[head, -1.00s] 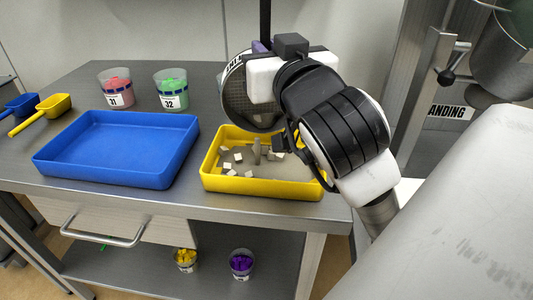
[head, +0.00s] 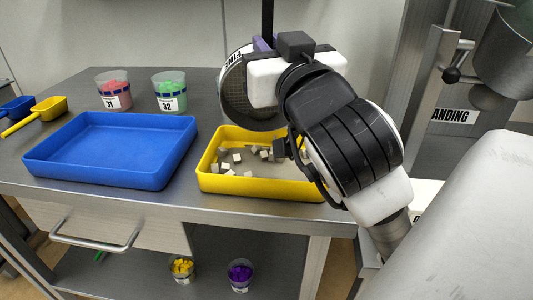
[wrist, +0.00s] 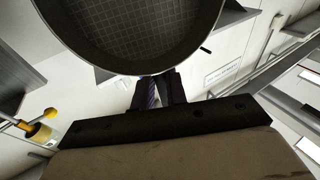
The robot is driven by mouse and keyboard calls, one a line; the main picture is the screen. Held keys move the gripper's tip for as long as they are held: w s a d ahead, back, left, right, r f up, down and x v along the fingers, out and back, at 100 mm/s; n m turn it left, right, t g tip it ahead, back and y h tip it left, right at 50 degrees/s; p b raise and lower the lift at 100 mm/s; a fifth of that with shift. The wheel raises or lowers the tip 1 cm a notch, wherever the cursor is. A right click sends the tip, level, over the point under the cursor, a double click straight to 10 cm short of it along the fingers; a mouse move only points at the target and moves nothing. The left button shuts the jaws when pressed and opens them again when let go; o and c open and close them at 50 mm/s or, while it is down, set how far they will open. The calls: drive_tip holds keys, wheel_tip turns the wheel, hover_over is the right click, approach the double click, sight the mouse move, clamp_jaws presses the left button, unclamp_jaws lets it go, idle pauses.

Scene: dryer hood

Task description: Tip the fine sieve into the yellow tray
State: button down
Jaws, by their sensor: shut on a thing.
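The fine sieve (head: 240,100) is round, with a grey mesh and a white rim labelled "FINE". It is tipped up on its side above the back left of the yellow tray (head: 258,188). My gripper (wrist: 158,92) is shut on the sieve's edge, and the mesh (wrist: 135,28) looks empty in the wrist view. In the head view my wrist hides most of the fingers and the tray's right end. Several pale cubes (head: 237,158) lie in the tray on a grey-beige layer.
A blue tray (head: 110,150) stands empty to the left. Behind it are cups of red pieces (head: 114,92) and green pieces (head: 170,92). Yellow (head: 48,108) and blue scoops (head: 15,108) lie at far left. Cups of yellow (head: 181,269) and purple pieces (head: 240,274) stand on the lower shelf.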

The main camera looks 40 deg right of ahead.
drive_tip(key=shift+s+a+f+t+b, duration=0.15)
drive_tip(key=shift+s+t+b, duration=0.15)
drive_tip(key=shift+b, duration=0.35)
